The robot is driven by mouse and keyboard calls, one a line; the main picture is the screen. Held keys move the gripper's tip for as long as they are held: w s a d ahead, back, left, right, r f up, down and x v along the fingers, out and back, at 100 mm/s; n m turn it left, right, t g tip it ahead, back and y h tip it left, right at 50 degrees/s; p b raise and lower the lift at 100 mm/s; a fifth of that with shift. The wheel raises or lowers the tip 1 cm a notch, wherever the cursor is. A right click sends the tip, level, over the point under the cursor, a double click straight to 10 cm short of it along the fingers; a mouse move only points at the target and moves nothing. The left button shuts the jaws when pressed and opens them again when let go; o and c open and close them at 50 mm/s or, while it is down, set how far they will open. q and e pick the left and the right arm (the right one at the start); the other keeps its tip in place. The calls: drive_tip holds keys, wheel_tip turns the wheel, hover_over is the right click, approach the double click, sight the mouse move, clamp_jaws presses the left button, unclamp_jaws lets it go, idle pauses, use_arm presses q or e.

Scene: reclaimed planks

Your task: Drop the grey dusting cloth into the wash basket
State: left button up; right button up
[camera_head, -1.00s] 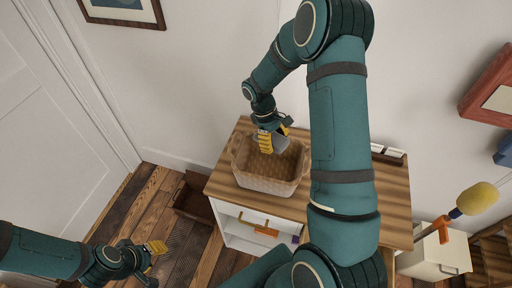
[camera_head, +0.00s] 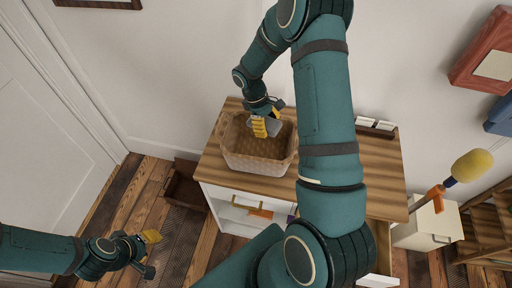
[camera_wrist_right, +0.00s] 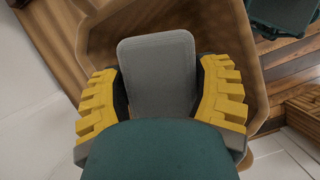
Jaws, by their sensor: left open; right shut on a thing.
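The grey dusting cloth (camera_wrist_right: 158,75) is a flat, rounded rectangle between the yellow fingers of my right gripper (camera_wrist_right: 160,92) in the right wrist view. My right gripper (camera_head: 267,127) is shut on it, over the opening of the wash basket. The wash basket (camera_head: 256,164) is woven and tan and stands on the wooden top of a white cabinet. Its rim (camera_wrist_right: 255,50) surrounds the cloth in the right wrist view. I cannot tell whether the cloth touches the basket's inside. My left gripper (camera_head: 150,254) is open and empty above the floor, at the lower left.
The cabinet top (camera_head: 378,180) is clear right of the basket, with small white items (camera_head: 375,125) at its back edge. A brown open box (camera_head: 187,188) stands on the floor to the left. A yellow duster (camera_head: 470,166) rises from a white bin (camera_head: 432,226) at the right.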

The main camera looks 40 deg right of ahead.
drive_tip(key=o, duration=1.3)
drive_tip(key=shift+c, duration=0.2)
drive_tip(key=shift+r, duration=0.1)
drive_tip(key=v, duration=1.2)
